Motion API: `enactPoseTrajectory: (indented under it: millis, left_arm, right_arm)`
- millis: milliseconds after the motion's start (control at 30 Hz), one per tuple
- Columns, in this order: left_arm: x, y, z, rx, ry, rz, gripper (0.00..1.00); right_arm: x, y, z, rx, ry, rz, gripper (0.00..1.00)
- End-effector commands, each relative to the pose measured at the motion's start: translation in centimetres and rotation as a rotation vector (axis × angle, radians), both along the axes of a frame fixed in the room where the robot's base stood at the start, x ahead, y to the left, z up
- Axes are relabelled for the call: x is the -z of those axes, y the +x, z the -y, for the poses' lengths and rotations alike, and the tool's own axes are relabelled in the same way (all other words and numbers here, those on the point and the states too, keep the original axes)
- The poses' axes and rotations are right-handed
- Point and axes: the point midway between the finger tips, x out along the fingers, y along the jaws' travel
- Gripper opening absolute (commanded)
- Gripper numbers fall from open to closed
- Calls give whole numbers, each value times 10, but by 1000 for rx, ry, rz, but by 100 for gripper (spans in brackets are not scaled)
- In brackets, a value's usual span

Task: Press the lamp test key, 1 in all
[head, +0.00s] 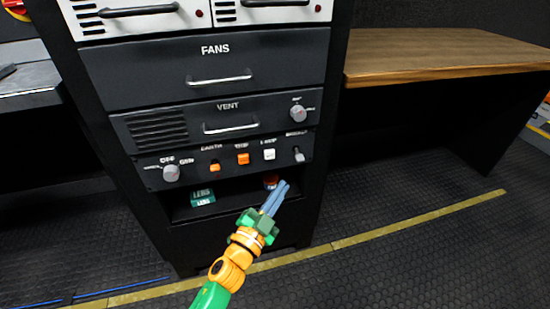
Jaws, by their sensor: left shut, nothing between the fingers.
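The lowest control panel (225,174) of the rack carries a row of controls. A white square key (269,155) sits under a small label that looks like "LAMP". To its left are an orange square key (243,159) and an orange switch (214,167) labelled "EARTH". My left gripper (281,185) is below and slightly right of the white key, its fingers together and empty, pointing up toward the panel. Whether it touches anything is hard to tell. My right gripper is not in view.
A rotary knob (171,173) is at the panel's left and a toggle (298,154) at its right. In the open bay below are a green box (202,197) and a red item (271,181) partly behind my fingers. A wooden bench (440,52) stands right; floor there is clear.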

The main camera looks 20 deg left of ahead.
Motion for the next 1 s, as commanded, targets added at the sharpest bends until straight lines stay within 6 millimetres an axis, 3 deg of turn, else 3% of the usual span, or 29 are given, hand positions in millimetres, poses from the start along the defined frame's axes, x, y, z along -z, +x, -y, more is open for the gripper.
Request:
enactPoseTrajectory:
  millis: [233, 733, 1000]
  left_arm:
    - [1, 7, -4, 1, 2, -1, 0]
    - [2, 64, -42, 2, 0, -1, 0]
    - [1, 73, -49, 0, -1, -2, 0]
  right_arm:
    - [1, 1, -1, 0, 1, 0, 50]
    - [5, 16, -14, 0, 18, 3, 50]
    - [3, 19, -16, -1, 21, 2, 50]
